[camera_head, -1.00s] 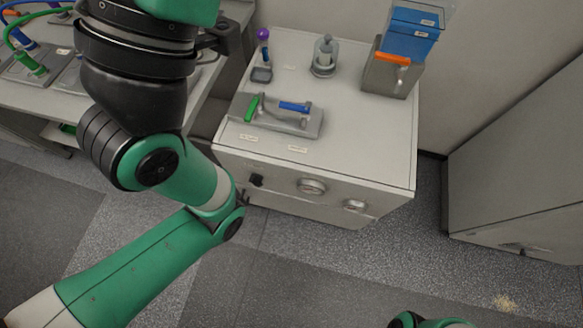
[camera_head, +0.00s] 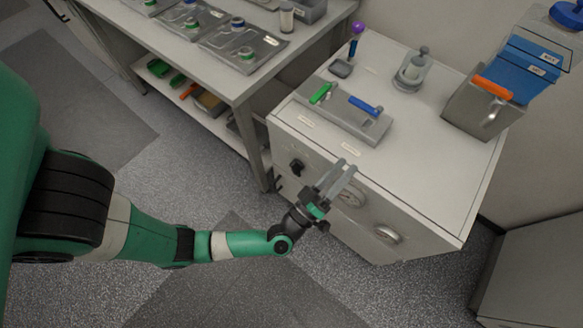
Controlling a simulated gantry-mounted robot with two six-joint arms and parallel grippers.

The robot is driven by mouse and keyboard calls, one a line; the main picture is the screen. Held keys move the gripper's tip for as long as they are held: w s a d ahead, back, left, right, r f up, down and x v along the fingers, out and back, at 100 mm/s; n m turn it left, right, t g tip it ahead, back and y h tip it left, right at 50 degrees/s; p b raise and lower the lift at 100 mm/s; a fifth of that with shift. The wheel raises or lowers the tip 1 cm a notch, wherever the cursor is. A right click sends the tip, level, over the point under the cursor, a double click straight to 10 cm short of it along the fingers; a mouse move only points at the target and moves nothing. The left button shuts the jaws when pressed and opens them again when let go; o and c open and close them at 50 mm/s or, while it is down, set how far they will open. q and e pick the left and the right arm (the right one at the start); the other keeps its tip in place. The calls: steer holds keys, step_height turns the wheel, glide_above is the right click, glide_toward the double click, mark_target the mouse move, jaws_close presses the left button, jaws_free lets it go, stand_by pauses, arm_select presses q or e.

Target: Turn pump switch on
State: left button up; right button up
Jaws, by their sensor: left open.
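My left gripper (camera_head: 346,165) is open and empty. Its two fingers point up and to the right, in front of the white cabinet's front face (camera_head: 330,212). A black knob-like switch (camera_head: 297,166) sits on that face, to the left of the fingers and apart from them. The fingers partly overlap a round gauge (camera_head: 349,193) in the picture. A second round dial (camera_head: 387,234) is further right on the face. I cannot read labels that tell which control is the pump switch. My right gripper is out of view.
On the cabinet top are a grey fixture (camera_head: 343,122) with green and blue handles, a metal cylinder (camera_head: 411,72), a purple-topped tool (camera_head: 356,35) and a grey bin (camera_head: 482,112) with blue boxes. A workbench (camera_head: 205,62) stands left. The floor before the cabinet is clear.

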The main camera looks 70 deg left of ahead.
arm_select(q)
steer(key=s+a+f+m+g+b, duration=0.1)
steer(key=s+a+f+g, duration=0.1)
steer(key=s+f, duration=0.5)
steer(key=s+a+f+g+b, duration=0.15)
steer(key=s+f, duration=0.35)
steer(key=f, duration=0.5)
steer(key=g+b, duration=0.1)
steer(key=g, duration=0.1)
glide_toward(292, 170)
steer(key=shift+m, duration=0.4)
steer(key=b+x, duration=0.3)
steer(key=x, duration=0.4)
steer(key=shift+w+a+f+b, duration=0.15)
steer(key=shift+w+a+b, duration=0.1)
steer(key=shift+w+b, duration=0.1)
steer(key=shift+w+a, duration=0.25)
steer(key=shift+w, duration=0.15)
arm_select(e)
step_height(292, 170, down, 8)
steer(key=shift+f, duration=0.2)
arm_select(q)
jaws_close()
